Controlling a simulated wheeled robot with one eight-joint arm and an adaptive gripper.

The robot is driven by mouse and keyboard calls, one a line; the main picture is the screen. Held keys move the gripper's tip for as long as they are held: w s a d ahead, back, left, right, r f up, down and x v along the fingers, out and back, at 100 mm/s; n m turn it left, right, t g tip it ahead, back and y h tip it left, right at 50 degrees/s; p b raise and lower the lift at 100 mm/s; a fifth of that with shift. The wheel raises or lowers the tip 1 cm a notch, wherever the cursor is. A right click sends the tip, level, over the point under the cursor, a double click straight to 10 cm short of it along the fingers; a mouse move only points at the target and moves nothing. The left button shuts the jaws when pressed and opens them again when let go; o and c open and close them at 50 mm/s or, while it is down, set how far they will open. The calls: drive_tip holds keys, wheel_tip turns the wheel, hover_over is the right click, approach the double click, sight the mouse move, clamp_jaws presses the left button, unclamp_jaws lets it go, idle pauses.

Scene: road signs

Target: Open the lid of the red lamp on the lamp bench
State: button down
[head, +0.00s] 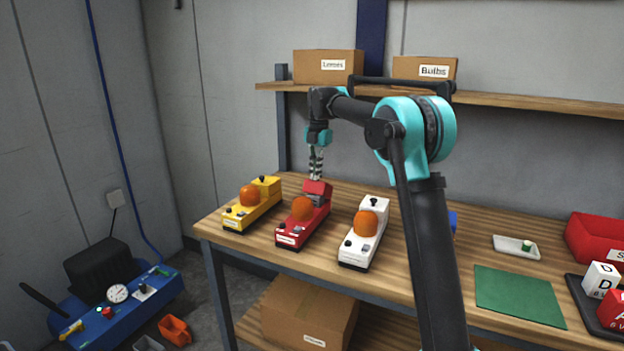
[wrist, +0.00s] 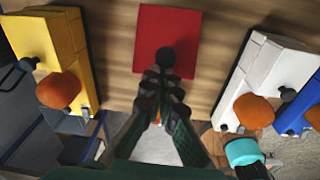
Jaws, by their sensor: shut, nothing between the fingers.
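The red lamp (head: 303,222) stands on the wooden lamp bench (head: 420,262), between a yellow and a white lamp, with an orange dome on top. Its red lid (head: 318,187) at the back end looks tilted up, with a grey part showing beneath it. In the wrist view the lid is a red square (wrist: 168,28) with a black knob (wrist: 165,58) at its lower edge. My gripper (head: 316,178) points down right at the lid. It also shows in the wrist view (wrist: 161,82), shut and empty, close to the knob; contact is unclear. It hides most of the lamp's body there.
The yellow lamp (head: 251,208) is close on the left and the white lamp (head: 364,235) close on the right. A blue item (head: 453,221) is partly hidden behind my arm. A shelf with boxes (head: 328,66) hangs above. A green mat (head: 518,294) lies to the right.

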drive_tip(key=w+d+f, duration=0.1)
drive_tip(key=w+d, duration=0.2)
drive_tip(key=w, duration=0.7)
drive_tip(key=shift+d, duration=0.35)
idle(0.5)
wheel_tip(320, 180, up, 8)
drive_tip(key=shift+w+d+f, duration=0.15)
drive_tip(key=shift+w+d, duration=0.2)
idle(0.5)
